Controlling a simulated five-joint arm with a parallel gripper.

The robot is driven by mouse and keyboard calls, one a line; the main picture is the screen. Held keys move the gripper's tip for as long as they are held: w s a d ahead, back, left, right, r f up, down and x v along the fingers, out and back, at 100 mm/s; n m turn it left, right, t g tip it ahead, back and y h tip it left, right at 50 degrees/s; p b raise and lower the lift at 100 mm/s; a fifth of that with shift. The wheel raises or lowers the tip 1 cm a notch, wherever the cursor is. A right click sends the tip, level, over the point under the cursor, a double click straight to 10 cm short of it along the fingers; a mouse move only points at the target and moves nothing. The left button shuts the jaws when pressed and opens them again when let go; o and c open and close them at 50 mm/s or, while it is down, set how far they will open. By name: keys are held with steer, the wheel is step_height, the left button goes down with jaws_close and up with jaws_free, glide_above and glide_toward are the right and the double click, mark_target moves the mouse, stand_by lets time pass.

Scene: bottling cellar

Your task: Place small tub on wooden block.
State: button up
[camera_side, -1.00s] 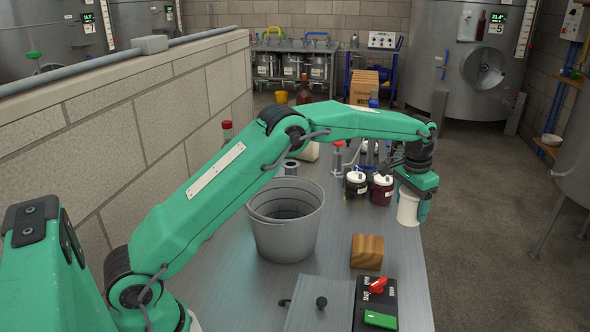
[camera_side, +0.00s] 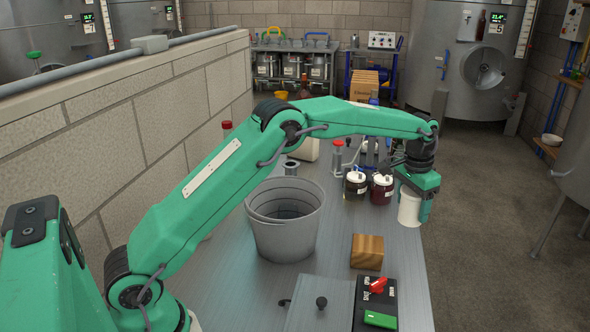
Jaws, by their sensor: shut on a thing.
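The small tub (camera_side: 409,208) is white and hangs upright in my gripper (camera_side: 415,200) at the right edge of the bench. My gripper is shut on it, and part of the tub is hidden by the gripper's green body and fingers. The wooden block (camera_side: 367,251) is a small brown block with striped grain on the bench. It lies nearer the camera and to the left of the tub. Nothing rests on the block. The tub and the block are apart.
A grey bucket (camera_side: 285,235) stands left of the block. A black control box (camera_side: 376,302) with a red switch and a grey panel (camera_side: 318,308) with a knob lie in front of it. Two dark jars with white lids (camera_side: 382,188) stand behind. The bench (camera_side: 395,246) is bare right of the block.

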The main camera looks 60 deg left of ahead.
steer(key=s+d+r, duration=0.3)
steer(key=s, duration=0.5)
steer(key=s+d+r+m, duration=0.1)
steer(key=s+d+r, duration=0.1)
steer(key=s, duration=0.6)
steer(key=shift+d+r, duration=0.4)
steer(key=shift+d, duration=0.05)
glide_above(369, 242)
step_height(369, 242, down, 7)
steer(key=shift+s, duration=0.15)
steer(key=shift+f, duration=2)
steer(key=shift+f, duration=0.15)
steer(key=o, duration=1.2)
